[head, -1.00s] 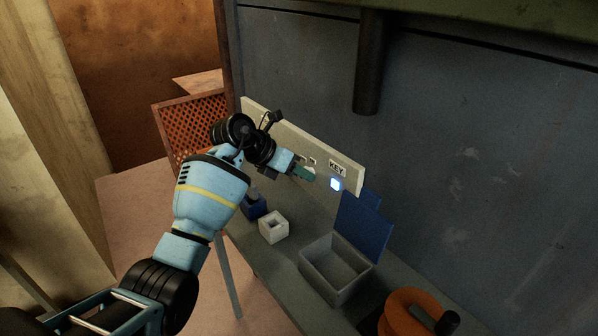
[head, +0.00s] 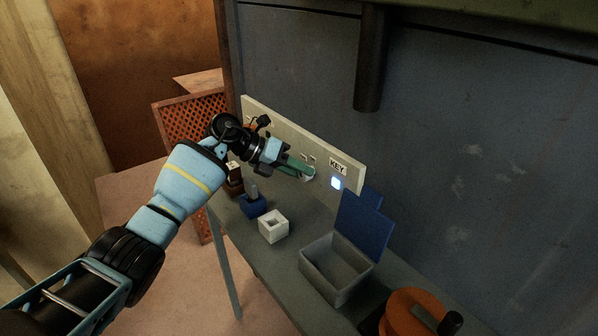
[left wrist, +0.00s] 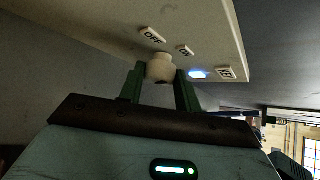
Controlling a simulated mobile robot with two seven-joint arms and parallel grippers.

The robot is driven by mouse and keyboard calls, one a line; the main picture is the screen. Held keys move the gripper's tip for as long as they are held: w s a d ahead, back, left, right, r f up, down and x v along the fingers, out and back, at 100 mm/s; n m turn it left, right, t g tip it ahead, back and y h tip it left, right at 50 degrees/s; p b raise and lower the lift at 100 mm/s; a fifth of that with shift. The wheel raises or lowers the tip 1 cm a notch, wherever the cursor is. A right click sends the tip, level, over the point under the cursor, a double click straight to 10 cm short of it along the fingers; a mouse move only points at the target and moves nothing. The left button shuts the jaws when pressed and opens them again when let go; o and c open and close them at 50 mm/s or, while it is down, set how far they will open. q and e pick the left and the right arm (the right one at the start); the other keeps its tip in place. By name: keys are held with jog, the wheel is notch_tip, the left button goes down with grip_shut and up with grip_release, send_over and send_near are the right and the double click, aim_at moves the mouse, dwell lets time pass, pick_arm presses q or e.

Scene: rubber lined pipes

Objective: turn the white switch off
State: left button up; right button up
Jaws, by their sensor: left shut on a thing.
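The white switch (left wrist: 160,68) is a round white knob on the pale panel (head: 262,110). It sits between the green fingers of my left gripper (left wrist: 160,82) in the left wrist view, and the fingers are shut on it. In the head view my left gripper (head: 306,172) is at the panel's front face, and its fingers largely hide the switch. An OFF label (left wrist: 152,35) and an ON label (left wrist: 185,50) are on the panel near the knob. A light (head: 336,183) below the KEY label (head: 338,168) glows bluish white. My right gripper is not in view.
On the bench under the panel stand a blue block (head: 252,207), a white hollow block (head: 273,238) and a grey bin (head: 322,281) with a raised blue lid (head: 362,228). An orange ring-shaped thing (head: 402,316) is at the front. A dark pipe (head: 369,75) hangs on the wall above.

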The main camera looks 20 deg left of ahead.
pick_arm(q)
jog(key=shift+a+f+n+h+b, duration=0.1)
jog(key=shift+f+n+h+b, duration=0.2)
jog(key=shift+h+b, duration=0.15)
jog(key=shift+r+h, duration=0.1)
jog(key=shift+h, duration=0.25)
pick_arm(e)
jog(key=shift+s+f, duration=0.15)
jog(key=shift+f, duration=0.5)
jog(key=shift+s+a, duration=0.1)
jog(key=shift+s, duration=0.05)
pick_arm(q)
jog(key=o, duration=1)
jog(key=shift+c, duration=0.2)
jog(key=shift+r, duration=0.1)
jog(key=v, duration=0.7)
jog(key=shift+a+r+b, duration=0.2)
jog(key=shift+a+b, duration=0.15)
jog(key=shift+b, duration=0.05)
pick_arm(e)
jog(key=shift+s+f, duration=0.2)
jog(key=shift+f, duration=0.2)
